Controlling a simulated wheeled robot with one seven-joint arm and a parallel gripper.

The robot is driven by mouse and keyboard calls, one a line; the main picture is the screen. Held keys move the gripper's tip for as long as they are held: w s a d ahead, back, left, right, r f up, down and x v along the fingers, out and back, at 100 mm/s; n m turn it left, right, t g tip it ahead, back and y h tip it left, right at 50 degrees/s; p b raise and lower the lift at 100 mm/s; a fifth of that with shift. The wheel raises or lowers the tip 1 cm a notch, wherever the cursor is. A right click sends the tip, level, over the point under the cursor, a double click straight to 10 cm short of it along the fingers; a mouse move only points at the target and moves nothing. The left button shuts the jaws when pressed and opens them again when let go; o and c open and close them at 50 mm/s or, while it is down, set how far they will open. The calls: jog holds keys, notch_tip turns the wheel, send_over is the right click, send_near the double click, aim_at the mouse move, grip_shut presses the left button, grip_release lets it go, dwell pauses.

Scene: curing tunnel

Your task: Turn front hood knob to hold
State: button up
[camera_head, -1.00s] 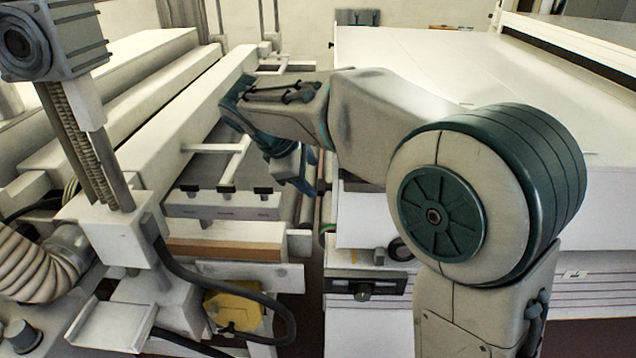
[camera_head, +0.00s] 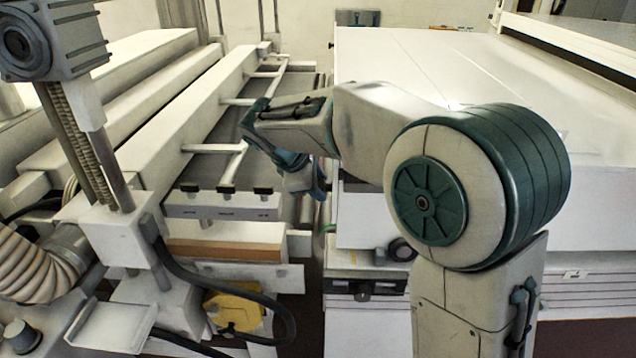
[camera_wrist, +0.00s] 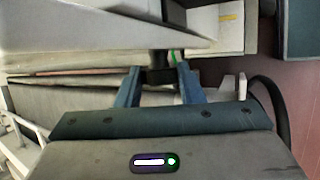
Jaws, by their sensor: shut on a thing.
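My gripper (camera_wrist: 160,76) has its two blue fingers on either side of a dark knob (camera_wrist: 160,59) and is shut on it. The knob stands out from a white housing (camera_wrist: 80,25) in the wrist view. Which way the knob points, and any marks around it, are not readable there. In the head view my gripper (camera_head: 308,182) is at the left edge of the large white hood (camera_head: 420,70), pointing down into the gap. The knob it holds cannot be made out in the head view.
A strip with black clips (camera_head: 220,212) lies left of my gripper. A panel with a black knob (camera_head: 363,290) and a dark round part (camera_head: 401,250) sit below the hood. A black hose (camera_head: 225,288) loops at the lower left. A dark cable (camera_wrist: 275,105) curves at the right in the wrist view.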

jog(key=shift+f+b, duration=0.25)
jog(key=shift+b, duration=0.5)
jog(key=shift+s+f+t+b, duration=0.15)
jog(key=shift+t+b, duration=0.45)
jog(key=shift+b, duration=0.5)
jog(key=t+b, duration=0.1)
jog(key=b, duration=0.3)
jog(key=m+t+b, duration=0.1)
jog(key=b, duration=0.2)
jog(key=shift+s+f+t+b, duration=0.15)
jog(key=shift+f+t+b, duration=0.15)
jog(key=shift+t+b, duration=0.1)
jog(key=t+h+b, duration=0.1)
jog(key=t+b, duration=0.1)
jog(key=b, duration=0.3)
jog(key=shift+m+b, duration=0.3)
jog(key=shift+b, duration=0.1)
jog(key=shift+s+r+t+b, duration=0.1)
jog(key=shift+r+t+b, duration=0.15)
jog(key=shift+t+b, duration=0.5)
jog(key=shift+g, duration=0.25)
jog(key=o, duration=1)
